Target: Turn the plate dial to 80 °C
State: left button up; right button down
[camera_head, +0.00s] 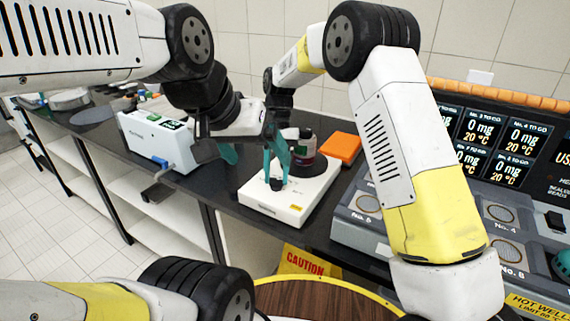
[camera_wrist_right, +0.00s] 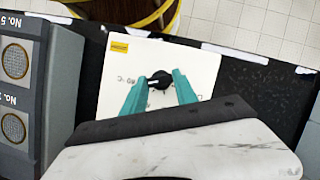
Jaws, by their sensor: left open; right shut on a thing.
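The white hot plate (camera_head: 262,205) stands on the black bench in the middle of the head view. Its black dial (camera_wrist_right: 158,80) is on the front part of the top, with a pale pointer mark toward the left in the right wrist view. My left gripper (camera_head: 246,146) is open and empty above the plate's left side, partly overlapping the right fingers.
A dark bottle with a label (camera_head: 304,149) stands on the round heating top. An orange block (camera_head: 341,147) lies behind it. A grey multi-station unit (camera_head: 365,232) is close on the right.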

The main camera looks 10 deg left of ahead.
jog(key=shift+m+y, duration=0.4)
jog(key=shift+m, duration=0.5)
jog(key=c, duration=1)
grip_release()
jog(key=shift+o, duration=0.2)
jog(key=v, duration=0.7)
jog(key=shift+r, duration=0.4)
jog(key=shift+w+d, duration=0.15)
